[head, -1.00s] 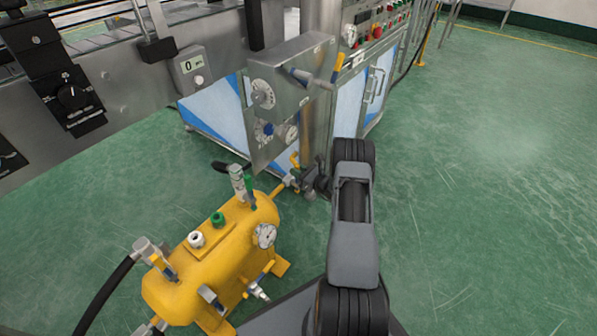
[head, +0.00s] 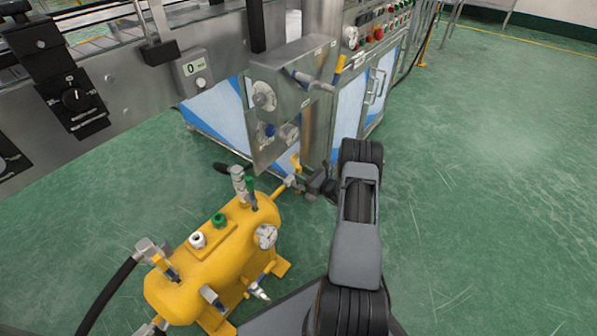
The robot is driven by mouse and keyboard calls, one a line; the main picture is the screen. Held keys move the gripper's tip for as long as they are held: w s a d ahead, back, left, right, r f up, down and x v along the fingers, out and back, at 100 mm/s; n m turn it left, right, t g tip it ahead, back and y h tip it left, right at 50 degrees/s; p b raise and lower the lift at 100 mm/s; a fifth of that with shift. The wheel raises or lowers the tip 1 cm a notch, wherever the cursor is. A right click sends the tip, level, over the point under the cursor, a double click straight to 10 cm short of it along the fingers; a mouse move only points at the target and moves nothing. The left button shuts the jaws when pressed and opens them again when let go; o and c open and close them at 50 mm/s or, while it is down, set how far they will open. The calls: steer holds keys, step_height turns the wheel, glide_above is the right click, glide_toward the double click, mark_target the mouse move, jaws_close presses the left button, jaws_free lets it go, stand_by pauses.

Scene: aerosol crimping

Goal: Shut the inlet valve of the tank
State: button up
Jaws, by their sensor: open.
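The yellow tank (head: 215,262) lies on the floor at lower left, with fittings and a round gauge (head: 265,237) on it. A valve with a yellow lever (head: 296,162) is on the pipe at its far right end; the lever points up and tilts. Another valve with a yellow handle (head: 166,268) is at the near left end, by the black hose. No label shows which one is the inlet. My gripper (head: 311,187) is open, at the far-end valve, just below and right of its lever. Whether it touches the valve is hard to tell; the fingers are small and dark.
A steel panel box (head: 293,80) with dials and a yellow-handled lever stands just behind the far-end valve. A conveyor frame (head: 125,85) with a black knob box runs along the upper left. Green floor (head: 480,200) on the right is clear.

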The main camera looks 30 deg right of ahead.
steer(key=p+v, duration=0.2)
steer(key=v, duration=0.9)
steer(key=a+r+n+g+y+p, duration=0.1)
steer(key=a+r+n+g+p, duration=0.4)
steer(key=r, duration=0.5)
steer(key=a+r+n+g+y+p, duration=0.25)
steer(key=a+r+n+p, duration=0.35)
steer(key=r, duration=0.5)
steer(key=a+r+n+g+y+p, duration=0.1)
steer(key=a+r+n+g+p, duration=0.35)
steer(key=a+r, duration=0.4)
steer(key=s+a+r+n+h+p, duration=0.2)
steer(key=s+r+n+h+p, duration=0.2)
steer(key=r, duration=0.6)
steer(key=s+a+r+n+h+p, duration=0.2)
steer(key=s+r+n+h+p, duration=0.2)
steer(key=r, duration=0.7)
steer(key=s+a+r+n+h+p, duration=0.2)
steer(key=s+r+n+h+p, duration=0.2)
steer(key=s+r+n+p, duration=0.4)
step_height(320, 180, up, 3)
steer(key=shift+f+g+p, duration=0.1)
steer(key=shift+g+p, duration=0.3)
steer(key=shift+p, duration=0.2)
steer(key=shift+s+a, duration=0.15)
steer(key=shift+s, duration=0.05)
